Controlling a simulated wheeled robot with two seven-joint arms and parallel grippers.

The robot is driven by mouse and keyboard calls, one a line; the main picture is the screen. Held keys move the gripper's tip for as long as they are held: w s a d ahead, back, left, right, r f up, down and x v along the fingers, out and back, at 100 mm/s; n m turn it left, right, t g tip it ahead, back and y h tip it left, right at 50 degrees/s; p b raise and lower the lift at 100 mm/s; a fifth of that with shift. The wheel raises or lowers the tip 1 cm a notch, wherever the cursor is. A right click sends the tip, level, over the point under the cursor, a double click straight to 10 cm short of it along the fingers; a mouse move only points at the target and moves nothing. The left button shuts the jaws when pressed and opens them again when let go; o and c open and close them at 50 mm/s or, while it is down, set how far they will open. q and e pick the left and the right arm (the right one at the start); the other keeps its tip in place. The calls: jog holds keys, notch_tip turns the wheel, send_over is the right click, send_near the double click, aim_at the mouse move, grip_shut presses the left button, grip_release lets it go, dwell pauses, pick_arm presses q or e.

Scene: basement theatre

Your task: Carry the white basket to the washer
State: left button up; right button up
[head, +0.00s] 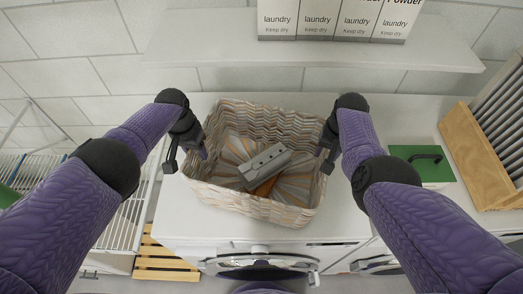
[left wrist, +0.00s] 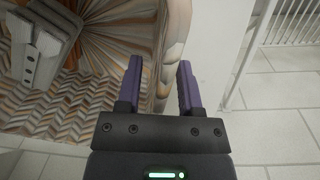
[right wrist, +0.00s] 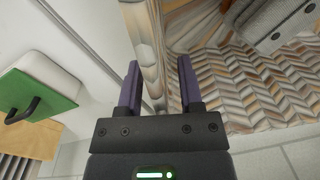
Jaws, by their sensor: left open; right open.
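The basket (head: 258,207), woven in white, tan and grey, stands upright on a white top above a machine with a round door (head: 262,268), which looks like a washer. A grey object with dark buttons (head: 265,167) and something orange-brown lie inside it. My left gripper (head: 187,160) is open at the basket's left rim; in the left wrist view the basket wall (left wrist: 174,45) stands between its fingers (left wrist: 159,75). My right gripper (head: 326,158) is open at the right rim; in the right wrist view the wall (right wrist: 146,45) runs between its fingers (right wrist: 159,75).
A shelf (head: 310,53) with several white laundry boxes (head: 318,18) hangs behind the basket. A green-lidded box (head: 424,162) and a wooden-framed rack (head: 485,160) stand to the right. A white wire rack (head: 122,232) and wooden slats (head: 165,262) are at the left.

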jog(key=shift+r, duration=0.2)
pick_arm(q)
notch_tip(320, 180, up, 12)
jog(key=shift+a, duration=0.4)
pick_arm(e)
notch_tip(320, 180, up, 12)
jog(key=shift+s+d+f, duration=0.2)
jog(key=shift+d, duration=0.25)
